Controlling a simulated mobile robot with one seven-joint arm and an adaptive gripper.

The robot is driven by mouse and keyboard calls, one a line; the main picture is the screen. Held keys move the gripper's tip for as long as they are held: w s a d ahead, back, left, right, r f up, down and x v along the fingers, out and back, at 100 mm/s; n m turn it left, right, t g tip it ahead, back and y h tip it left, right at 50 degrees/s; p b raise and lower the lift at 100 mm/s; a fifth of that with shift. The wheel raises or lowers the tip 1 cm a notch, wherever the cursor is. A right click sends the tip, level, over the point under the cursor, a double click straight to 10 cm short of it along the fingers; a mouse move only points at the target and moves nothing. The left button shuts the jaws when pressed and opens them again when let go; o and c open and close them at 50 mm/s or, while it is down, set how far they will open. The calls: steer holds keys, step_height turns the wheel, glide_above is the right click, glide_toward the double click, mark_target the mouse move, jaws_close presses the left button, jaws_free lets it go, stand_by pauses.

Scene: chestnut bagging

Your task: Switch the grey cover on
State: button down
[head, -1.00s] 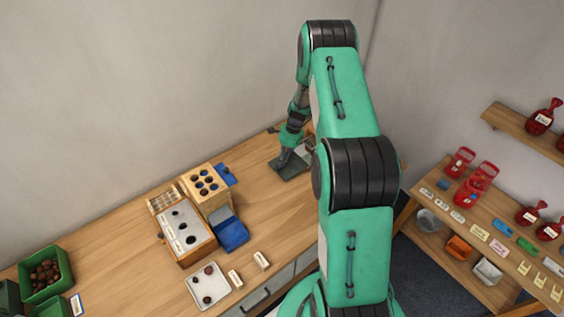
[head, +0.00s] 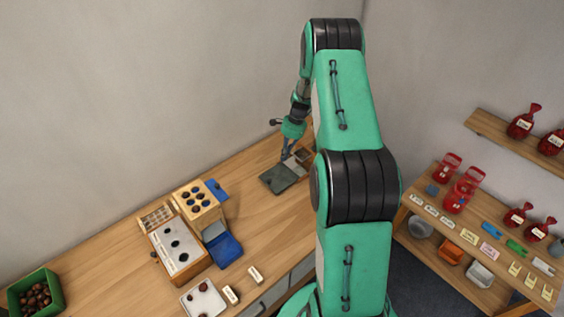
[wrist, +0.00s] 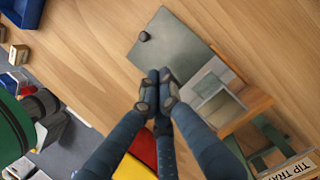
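The grey cover (head: 279,180) is a flat grey-green plate with a small dark knob near one corner. It lies on the bench, and it also shows in the wrist view (wrist: 170,58). A small wooden unit (wrist: 252,108) with a pale square opening stands beside the cover; in the head view (head: 303,155) my arm partly hides it. My gripper (wrist: 158,78) has its fingertips together at the cover's near edge, beside the unit. Nothing shows between the fingertips. In the head view my gripper (head: 286,157) is at the cover's far side. Whether it touches the cover, I cannot tell.
A tray labelled TIP TRAY (wrist: 292,170) is near the unit. A wooden sorting box (head: 180,246), a blue bin (head: 226,250) and a green crate (head: 38,296) stand further left. Bare bench lies between the cover and the blue bin.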

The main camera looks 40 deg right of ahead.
steer(key=shift+d+r, duration=0.1)
steer(key=shift+r, duration=0.35)
steer(key=shift+d+f, duration=0.1)
steer(key=shift+d, duration=0.85)
steer(key=shift+f, duration=0.15)
